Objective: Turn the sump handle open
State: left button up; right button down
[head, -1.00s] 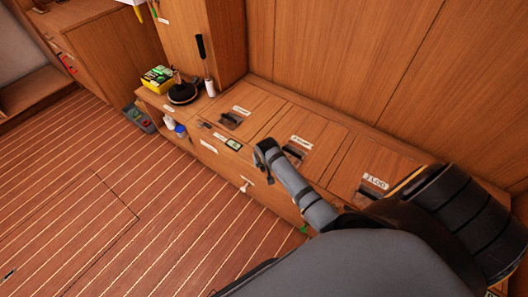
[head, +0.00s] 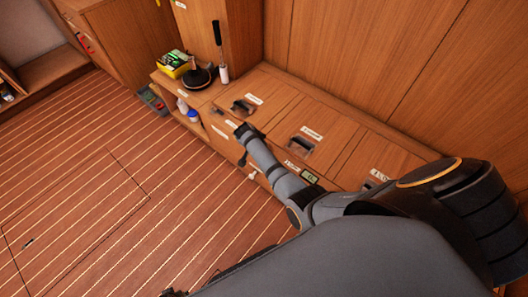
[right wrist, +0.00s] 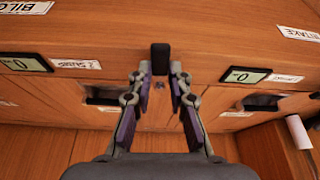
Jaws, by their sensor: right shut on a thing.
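My right gripper (head: 246,132) reaches the front edge of the locker bench in the head view. In the right wrist view my right gripper (right wrist: 160,78) is shut on a black handle (right wrist: 160,58) that stands upright between its fingertips. A label that seems to read "2 SUMP" (right wrist: 75,64) is to the left of the handle, beside a small display showing 0 (right wrist: 24,64). The handle is hidden behind the gripper in the head view. My left gripper is not in view.
The bench top has hatches with dark recessed pulls (head: 242,106). A second display (right wrist: 246,75) is right of the gripper. The striped floor (head: 80,180) is largely clear.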

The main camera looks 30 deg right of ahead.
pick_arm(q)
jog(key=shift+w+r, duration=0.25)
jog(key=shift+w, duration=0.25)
pick_arm(e)
jog(key=shift+w+a+m, duration=0.1)
jog(key=shift+w+m, duration=0.1)
jog(key=shift+m, duration=0.3)
jog(key=c, duration=1.2)
grip_release()
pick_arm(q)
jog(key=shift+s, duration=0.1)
pick_arm(e)
jog(key=shift+r, duration=0.1)
jog(key=v, duration=0.7)
jog(key=shift+w+a+r, duration=0.1)
